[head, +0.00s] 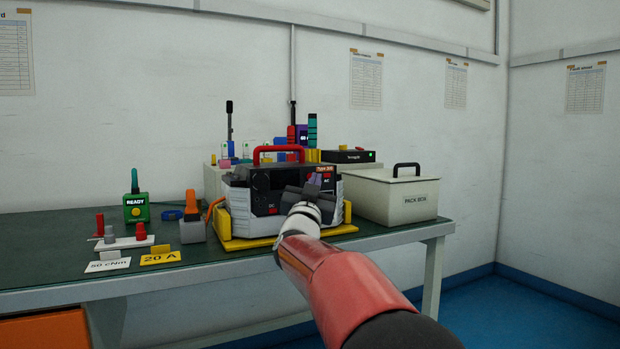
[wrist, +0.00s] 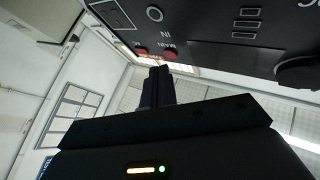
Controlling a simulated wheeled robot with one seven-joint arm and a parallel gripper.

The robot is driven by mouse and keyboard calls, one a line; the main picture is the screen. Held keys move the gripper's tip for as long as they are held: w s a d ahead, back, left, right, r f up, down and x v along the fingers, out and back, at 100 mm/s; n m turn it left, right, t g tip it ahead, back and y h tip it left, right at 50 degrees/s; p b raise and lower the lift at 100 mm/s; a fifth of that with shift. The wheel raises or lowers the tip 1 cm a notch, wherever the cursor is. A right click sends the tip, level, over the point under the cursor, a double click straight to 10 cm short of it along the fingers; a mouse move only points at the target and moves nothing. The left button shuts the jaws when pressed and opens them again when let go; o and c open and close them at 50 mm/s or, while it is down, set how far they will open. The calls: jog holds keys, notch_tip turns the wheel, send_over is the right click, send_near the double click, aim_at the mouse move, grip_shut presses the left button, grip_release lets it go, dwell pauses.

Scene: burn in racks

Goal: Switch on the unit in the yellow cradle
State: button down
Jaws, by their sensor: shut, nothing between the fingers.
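The unit (head: 262,181) is a black box with a red top handle and an orange label. It sits in the yellow cradle (head: 245,243) on the bench, with pale grey pads at its sides. My gripper (head: 311,190) is in front of the right part of its front panel and hides some of it. In the wrist view the panel (wrist: 215,28) fills the top, upside down, with a knob, sockets and a red control (wrist: 169,55) by the word MAIN. My shut, empty fingers (wrist: 158,72) point toward that red control; I cannot tell whether they touch it.
A lidded pack box (head: 392,197) stands right of the unit. To the left are a green READY device (head: 136,208), a grey and orange clamp-like item (head: 192,228) and a yellow 20 A card (head: 160,257). Coloured items and a black box (head: 348,156) stand behind.

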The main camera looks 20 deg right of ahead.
jog(key=shift+w, duration=0.1)
dwell(0.5)
jog(key=shift+w, duration=0.35)
jog(key=shift+w, duration=0.15)
dwell(0.4)
jog(key=shift+s+b, duration=0.3)
jog(key=shift+s, duration=0.3)
jog(key=s+b, duration=0.3)
jog(key=s, duration=0.3)
jog(key=shift+b, duration=0.35)
jog(key=shift+d, duration=0.1)
dwell(0.4)
